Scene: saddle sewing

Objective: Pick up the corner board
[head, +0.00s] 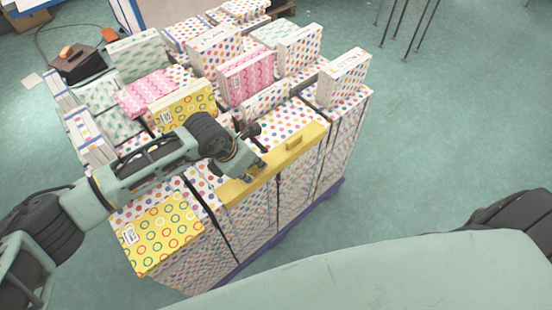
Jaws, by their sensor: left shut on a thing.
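The corner board (312,136) is a long yellow angled strip with a small raised handle-like block on it. It lies along the top front edge of the stack of patterned boxes, over the dark straps. My left gripper (245,160) reaches in from the left and is shut on the corner board near its left part. The gripper's body hides some of the board behind it, and the exact finger contact is hard to see. My right gripper is not in view.
The box stack stands on a purple pallet (338,187) and is wrapped with dark vertical straps (277,205). Loose boxes (343,77) lie unevenly on top. Thin dark poles (408,25) stand at the upper right. The green floor (450,130) to the right is clear.

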